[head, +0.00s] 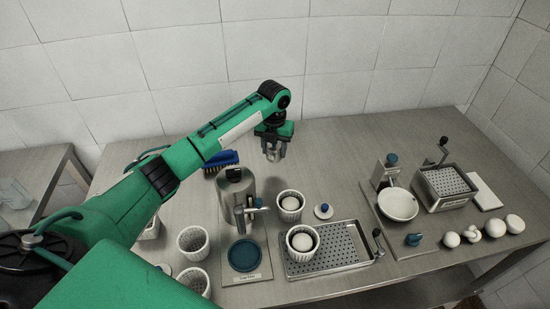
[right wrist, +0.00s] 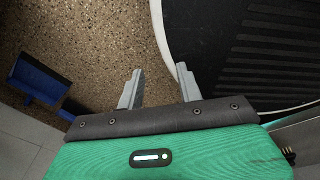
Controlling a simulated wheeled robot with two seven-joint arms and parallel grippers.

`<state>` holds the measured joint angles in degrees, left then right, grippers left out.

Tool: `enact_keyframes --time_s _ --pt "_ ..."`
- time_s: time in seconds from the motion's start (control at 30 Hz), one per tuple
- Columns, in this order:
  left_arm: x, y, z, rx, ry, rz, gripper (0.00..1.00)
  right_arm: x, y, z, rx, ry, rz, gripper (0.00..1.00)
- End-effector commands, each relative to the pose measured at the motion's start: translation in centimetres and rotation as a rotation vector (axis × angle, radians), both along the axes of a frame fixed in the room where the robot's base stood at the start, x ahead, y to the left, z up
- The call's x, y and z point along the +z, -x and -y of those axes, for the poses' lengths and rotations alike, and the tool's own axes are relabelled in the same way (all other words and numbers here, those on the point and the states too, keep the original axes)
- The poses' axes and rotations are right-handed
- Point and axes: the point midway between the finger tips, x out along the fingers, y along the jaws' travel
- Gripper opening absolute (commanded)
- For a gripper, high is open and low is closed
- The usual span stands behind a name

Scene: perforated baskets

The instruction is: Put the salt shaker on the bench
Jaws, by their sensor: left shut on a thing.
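My left gripper (head: 274,151) is above the back middle of the steel bench (head: 330,160), clear of the things standing on it. It is shut on a small greyish thing, seemingly the salt shaker, which the fingers mostly hide. I cannot make out its shape, and no other salt shaker shows clearly. In the right wrist view my right gripper (right wrist: 157,85) is open and empty, with its fingers apart over the floor. It does not show in the head view.
A blue brush (head: 221,161) and a steel canister machine (head: 237,187) are near the gripper. The bench's back middle is clear.

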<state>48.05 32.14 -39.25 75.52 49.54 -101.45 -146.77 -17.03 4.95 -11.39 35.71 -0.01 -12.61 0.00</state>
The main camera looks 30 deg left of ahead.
Motion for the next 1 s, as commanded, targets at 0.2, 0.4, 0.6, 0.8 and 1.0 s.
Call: enact_keyframes --time_s 0.2,0.4,0.6,0.8,1.0 --pt "-1.6 0.0 0.0 0.000 0.000 0.000 0.21 0.4 -0.4 -1.4 -0.005 -0.015 0.005 0.36" --pt "-4.3 0.0 0.0 0.001 0.000 -0.002 0.21 0.9 0.3 -1.3 -0.004 -0.014 -0.003 0.36" --pt "-5.5 0.0 0.0 -0.001 0.001 0.002 0.21 1.0 0.7 -0.7 -0.001 -0.007 -0.009 0.36" --pt "-5.7 0.0 0.0 0.000 0.000 0.001 0.21 0.9 0.6 -0.3 0.000 -0.003 -0.009 0.36" --pt "-5.8 0.0 0.0 -0.001 0.000 0.001 0.68 0.9 0.6 -0.3 0.000 -0.002 -0.008 0.36"
